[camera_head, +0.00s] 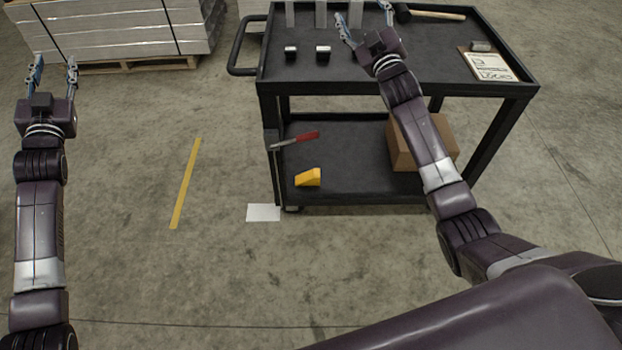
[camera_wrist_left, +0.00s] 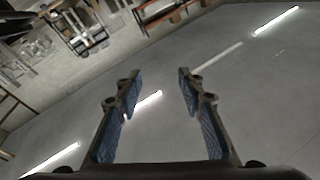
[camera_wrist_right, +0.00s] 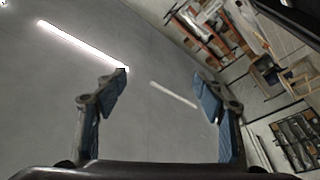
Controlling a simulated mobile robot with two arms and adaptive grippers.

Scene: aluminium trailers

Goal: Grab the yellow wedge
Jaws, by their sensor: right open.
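The yellow wedge (camera_head: 308,177) lies on the lower shelf of the black cart (camera_head: 345,180), near the shelf's front left. My left gripper (camera_head: 54,66) is open and empty over the floor, well to the left of the cart and apart from the wedge. It also shows open in the left wrist view (camera_wrist_left: 158,92). My right gripper (camera_head: 364,22) is open and empty above the cart's top shelf. It also shows open in the right wrist view (camera_wrist_right: 160,90). Neither wrist view shows the wedge.
A red-handled tool (camera_head: 296,140) lies behind the wedge, and a cardboard box (camera_head: 404,153) stands to its right. The top shelf holds small metal blocks (camera_head: 323,53), a clipboard (camera_head: 489,66) and a hammer (camera_head: 436,15).

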